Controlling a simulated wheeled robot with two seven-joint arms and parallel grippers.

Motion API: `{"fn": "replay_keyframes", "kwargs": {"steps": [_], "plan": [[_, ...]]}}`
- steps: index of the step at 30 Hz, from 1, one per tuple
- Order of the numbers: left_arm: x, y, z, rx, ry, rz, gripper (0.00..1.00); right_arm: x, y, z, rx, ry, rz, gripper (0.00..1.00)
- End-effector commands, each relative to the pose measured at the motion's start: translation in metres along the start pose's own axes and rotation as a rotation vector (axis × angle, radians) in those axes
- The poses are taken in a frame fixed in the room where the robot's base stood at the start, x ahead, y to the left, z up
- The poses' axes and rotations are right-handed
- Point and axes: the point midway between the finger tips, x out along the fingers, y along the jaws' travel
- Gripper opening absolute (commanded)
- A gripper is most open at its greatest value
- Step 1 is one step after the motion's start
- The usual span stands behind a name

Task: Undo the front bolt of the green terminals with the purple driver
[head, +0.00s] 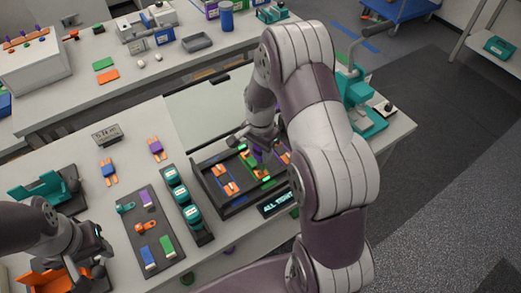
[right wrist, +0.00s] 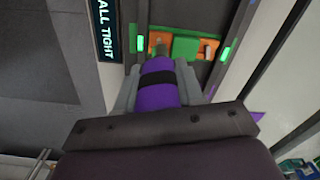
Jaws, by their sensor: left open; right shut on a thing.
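The purple driver (right wrist: 157,92) is held between the fingers of my right gripper (right wrist: 160,92), which is shut on it. In the right wrist view its tip is over the left orange tab (right wrist: 160,40) of the green terminals (right wrist: 187,48); I cannot tell whether it touches the bolt. The bolt is hidden behind the driver. In the head view the green terminals (head: 252,163) sit in the dark cycler tray, and the right gripper (head: 257,148) is above them, partly covered by my arm. My left gripper (head: 92,262) is open at the lower left, partly cut off.
A display (head: 278,204) reading "ALL TIGHT" sits at the tray's front right. Left of the tray stand several teal round items (head: 178,192) and a dark mat (head: 133,205) with coloured parts. A teal press (head: 365,115) stands at right. A whiteboard-like panel (head: 205,105) lies behind.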

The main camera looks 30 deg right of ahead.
Motion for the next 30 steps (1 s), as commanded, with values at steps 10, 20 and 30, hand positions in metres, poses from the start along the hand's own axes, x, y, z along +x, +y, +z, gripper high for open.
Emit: {"fn": "replay_keyframes", "kwargs": {"steps": [10,20,30], "plan": [[0.005,0.000,0.001,0.000,0.000,0.000,0.43,0.010,0.000,0.000,0.000,0.000,0.000,0.00],[0.005,0.000,0.001,0.000,0.000,0.000,0.43,0.010,0.000,0.000,0.000,0.000,-0.001,0.00],[0.006,0.000,0.001,0.000,0.000,0.000,0.43,0.015,0.000,0.000,0.000,0.001,-0.001,0.00]]}}
